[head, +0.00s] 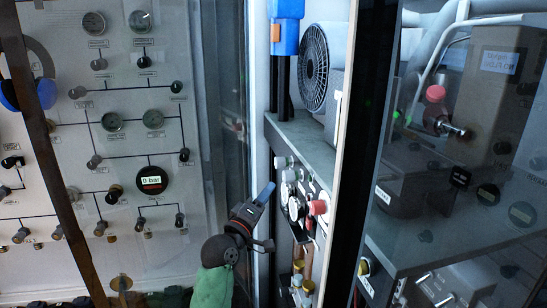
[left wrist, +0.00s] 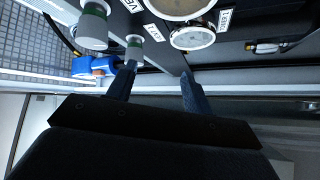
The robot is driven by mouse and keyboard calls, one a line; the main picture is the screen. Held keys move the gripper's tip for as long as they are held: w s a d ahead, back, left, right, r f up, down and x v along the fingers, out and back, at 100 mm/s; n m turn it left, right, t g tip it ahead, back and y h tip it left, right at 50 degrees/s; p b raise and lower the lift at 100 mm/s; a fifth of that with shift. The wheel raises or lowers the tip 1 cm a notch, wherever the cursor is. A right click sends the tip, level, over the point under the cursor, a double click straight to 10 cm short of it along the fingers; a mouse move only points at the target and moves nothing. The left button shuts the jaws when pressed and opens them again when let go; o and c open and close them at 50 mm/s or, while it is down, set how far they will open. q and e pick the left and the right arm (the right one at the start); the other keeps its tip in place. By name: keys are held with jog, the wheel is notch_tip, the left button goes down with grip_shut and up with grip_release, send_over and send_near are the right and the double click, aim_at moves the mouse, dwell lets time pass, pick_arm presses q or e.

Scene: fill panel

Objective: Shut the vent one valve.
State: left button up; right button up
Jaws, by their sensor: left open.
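My left gripper (head: 267,191) is open and empty, at the left edge of the open cabinet's small valve panel (head: 304,184). In the left wrist view its two fingers (left wrist: 157,80) point at the panel's edge. A pale knob with a green band (left wrist: 133,46) is just beyond the left fingertip, seemingly apart from it. A larger similar knob (left wrist: 94,28) is farther left. A small round gauge (left wrist: 193,36) lies beyond the right fingertip, near a label (left wrist: 224,20) too small to read surely. My right gripper is not in view.
A red knob (head: 317,207) sticks out of the same panel. A fan (head: 314,68) and a blue unit (head: 285,32) are above it. The cabinet's door frame (head: 345,150) stands close on the right. A wall panel (head: 110,130) with gauges and knobs is on the left.

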aim_at(276, 164)
pick_arm(q)
jog(key=shift+n+t, duration=0.4)
jog(key=shift+t, duration=0.3)
jog(key=w+d+r+p, duration=0.1)
jog(key=w+r, duration=0.1)
jog(key=w+d+r+p, duration=0.1)
jog(key=w+r, duration=0.1)
jog(key=r, duration=0.1)
jog(key=w+r+p, duration=0.2)
jog(key=shift+w+d+r, duration=0.1)
jog(key=shift+d+r, duration=0.1)
jog(key=shift+d, duration=0.2)
jog(key=shift+w+d, duration=0.15)
jog(key=shift+w, duration=0.3)
pick_arm(e)
jog(key=s+d+f, duration=0.1)
jog(key=s, duration=0.4)
jog(key=s+d+f, duration=0.1)
jog(key=s, duration=0.5)
jog(key=shift+d+f+g, duration=0.25)
jog(key=shift+d+g, duration=0.15)
pick_arm(q)
jog(key=shift+c, duration=0.2)
jog(key=c, duration=0.7)
jog(key=shift+c, duration=1.1)
pick_arm(e)
jog(key=shift+a, duration=0.25)
